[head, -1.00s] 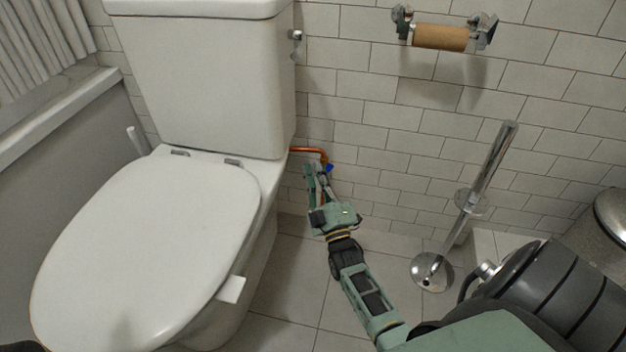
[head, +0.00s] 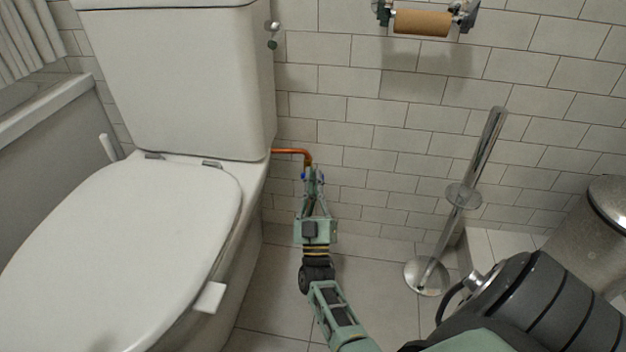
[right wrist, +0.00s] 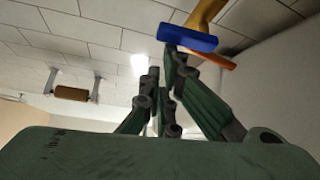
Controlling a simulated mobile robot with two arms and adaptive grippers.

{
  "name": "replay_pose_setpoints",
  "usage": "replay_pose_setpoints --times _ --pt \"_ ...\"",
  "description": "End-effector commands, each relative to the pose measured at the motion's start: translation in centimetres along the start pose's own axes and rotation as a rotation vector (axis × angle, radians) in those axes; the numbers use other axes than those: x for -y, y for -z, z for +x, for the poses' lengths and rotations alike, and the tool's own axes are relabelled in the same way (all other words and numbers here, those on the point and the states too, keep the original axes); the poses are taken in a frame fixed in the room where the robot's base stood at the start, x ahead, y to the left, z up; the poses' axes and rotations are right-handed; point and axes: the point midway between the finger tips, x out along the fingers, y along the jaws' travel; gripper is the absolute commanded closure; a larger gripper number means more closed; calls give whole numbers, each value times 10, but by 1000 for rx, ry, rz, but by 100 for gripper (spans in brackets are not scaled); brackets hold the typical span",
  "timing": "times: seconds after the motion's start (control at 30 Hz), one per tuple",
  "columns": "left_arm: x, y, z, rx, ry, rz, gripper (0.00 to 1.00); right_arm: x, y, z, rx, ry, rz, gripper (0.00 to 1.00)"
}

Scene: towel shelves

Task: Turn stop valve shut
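The stop valve's blue handle (head: 303,176) sits at the end of a copper pipe (head: 292,151) low on the tiled wall, right of the toilet. My right gripper (head: 314,172) is at the valve, its fingers drawn together with the tips in front of the handle. Blue shows on both sides of the fingertips. In the right wrist view the blue handle (right wrist: 188,38) lies just beyond one fingertip of my right gripper (right wrist: 162,65), with a brass-coloured valve body (right wrist: 205,15) behind it. I cannot tell whether they touch. My left gripper is not in view.
The toilet (head: 120,240) stands close on the left. A chrome brush stand (head: 462,195) and a metal bin (head: 590,230) stand on the right. A paper roll holder (head: 423,22) is on the wall above.

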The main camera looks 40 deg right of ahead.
Motion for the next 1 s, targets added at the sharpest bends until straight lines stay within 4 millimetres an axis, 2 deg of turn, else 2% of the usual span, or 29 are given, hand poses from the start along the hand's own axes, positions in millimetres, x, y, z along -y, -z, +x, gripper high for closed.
replay_pose_setpoints --times 0.77,1.0 --pt "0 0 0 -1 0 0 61 -2 -5 -4 6 2 -4 100" --pt "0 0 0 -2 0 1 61 -6 7 6 2 0 -3 100"
